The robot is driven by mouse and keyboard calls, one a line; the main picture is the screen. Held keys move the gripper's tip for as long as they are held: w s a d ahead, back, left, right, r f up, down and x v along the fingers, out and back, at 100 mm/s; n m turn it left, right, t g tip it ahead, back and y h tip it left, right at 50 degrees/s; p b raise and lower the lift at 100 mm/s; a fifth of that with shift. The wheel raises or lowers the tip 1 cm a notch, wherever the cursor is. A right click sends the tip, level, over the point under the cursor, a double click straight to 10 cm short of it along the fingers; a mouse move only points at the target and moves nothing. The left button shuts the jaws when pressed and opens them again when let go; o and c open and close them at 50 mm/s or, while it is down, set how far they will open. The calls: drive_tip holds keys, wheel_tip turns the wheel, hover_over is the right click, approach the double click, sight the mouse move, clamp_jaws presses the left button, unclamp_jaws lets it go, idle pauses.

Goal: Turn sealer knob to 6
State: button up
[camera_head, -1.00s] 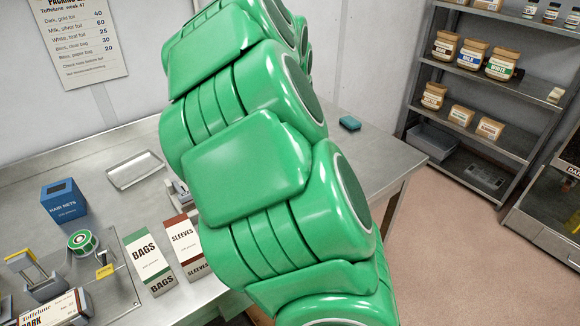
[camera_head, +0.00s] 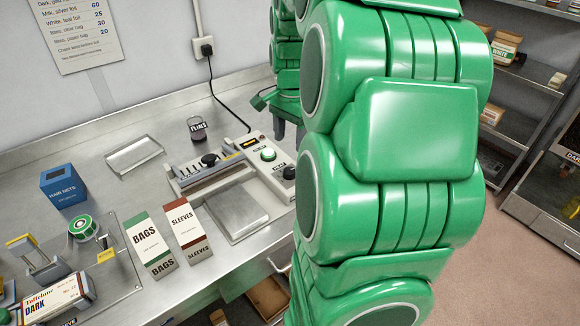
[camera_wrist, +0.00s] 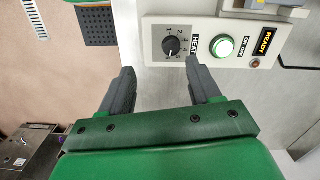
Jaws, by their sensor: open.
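The sealer (camera_head: 200,178) stands on the steel bench, with a pale control panel at its right end. In the wrist view the panel (camera_wrist: 155,24) carries a round dark knob (camera_wrist: 172,46) inside a ring of numbers, beside the HEAT label. The number its pointer marks is too small to tell. The knob also shows in the head view (camera_head: 289,172), near my arm. My gripper (camera_wrist: 160,67) is open and empty. Its two fingers are apart, with the knob ahead of the gap, nearer the right finger. I see no contact with the knob.
A lit green button (camera_wrist: 222,47) and a READY display (camera_wrist: 264,41) sit right of the knob. BAGS (camera_head: 148,243) and SLEEVES (camera_head: 185,228) boxes stand in front of the sealer. A dark mat (camera_wrist: 97,25) lies left of the panel. My arm hides the bench's right side.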

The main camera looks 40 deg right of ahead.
drive_tip(key=n, duration=1.1)
hover_over(290, 171)
drive_tip(key=f, duration=0.4)
drive_tip(key=shift+d+f, duration=0.2)
drive_tip(key=shift+f, duration=0.05)
drive_tip(key=shift+n, duration=0.3)
drive_tip(key=shift+w+a+f, duration=0.1)
drive_tip(key=shift+a+f, duration=0.05)
drive_tip(key=shift+f, duration=3.75)
drive_tip(key=c, duration=1)
drive_tip(key=shift+n, duration=0.6)
drive_tip(key=shift+c, duration=0.2)
